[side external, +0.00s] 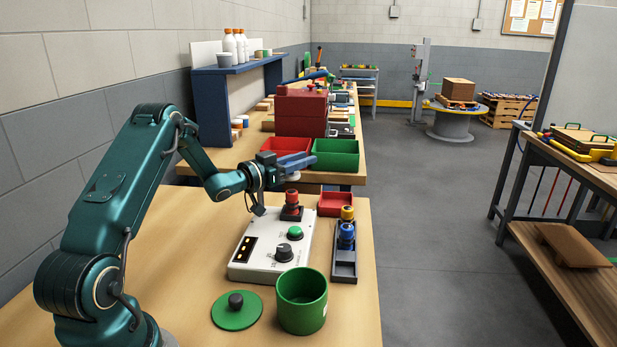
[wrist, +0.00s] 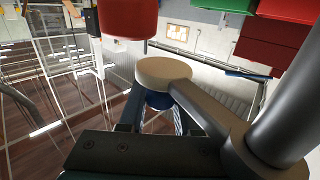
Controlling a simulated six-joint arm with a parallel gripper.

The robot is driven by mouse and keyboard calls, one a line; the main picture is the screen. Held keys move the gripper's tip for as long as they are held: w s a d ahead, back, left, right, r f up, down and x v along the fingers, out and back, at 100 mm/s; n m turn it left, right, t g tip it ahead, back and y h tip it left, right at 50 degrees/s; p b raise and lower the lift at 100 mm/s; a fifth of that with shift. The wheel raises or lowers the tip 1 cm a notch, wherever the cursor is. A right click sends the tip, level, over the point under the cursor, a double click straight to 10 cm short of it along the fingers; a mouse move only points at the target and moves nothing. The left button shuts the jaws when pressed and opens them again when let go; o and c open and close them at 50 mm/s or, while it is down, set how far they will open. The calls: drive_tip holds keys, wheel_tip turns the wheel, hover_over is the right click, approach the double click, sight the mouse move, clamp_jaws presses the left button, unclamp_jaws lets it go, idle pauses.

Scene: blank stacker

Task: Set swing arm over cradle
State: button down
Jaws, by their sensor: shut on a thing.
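My gripper (side external: 305,160) is above the far end of the white control box. It is shut on what looks like the swing arm, a pale bar with a round disc end (wrist: 163,73), joined to a thick grey post in the wrist view. The disc lies between the fingers, with something blue below it. In the side view a grey disc (side external: 290,177) shows under the fingers. A red cylinder (side external: 292,196) stands upright in a dark square holder (side external: 291,214), just below the gripper. The holder may be the cradle; I cannot tell. The red cylinder also shows in the wrist view (wrist: 128,17).
The white control box (side external: 262,262) has a green button and black knob. A dark rack (side external: 344,266) holds yellow and blue cylinders. A red tray (side external: 334,204), green pot (side external: 302,305) and green lid (side external: 226,317) stand nearby. Red and green bins (side external: 335,158) stand behind.

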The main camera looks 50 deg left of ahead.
drive_tip(key=shift+s+d+r+m+g+h, duration=0.15)
drive_tip(key=shift+s+d+m+h, duration=0.15)
drive_tip(key=shift+d+m+h, duration=0.6)
drive_tip(key=shift+s+d+f+m+g+h, duration=0.1)
drive_tip(key=shift+s+d+m+h, duration=0.35)
drive_tip(key=shift+h, duration=0.9)
drive_tip(key=shift+s+d+r+m+g+h, duration=0.15)
drive_tip(key=shift+d+m+h, duration=0.2)
drive_tip(key=shift+m+h, duration=0.65)
drive_tip(key=shift+d+f+h, duration=0.1)
drive_tip(key=shift+h, duration=0.15)
drive_tip(key=c, duration=0.6)
unclamp_jaws()
drive_tip(key=v, duration=0.5)
drive_tip(key=shift+s, duration=0.1)
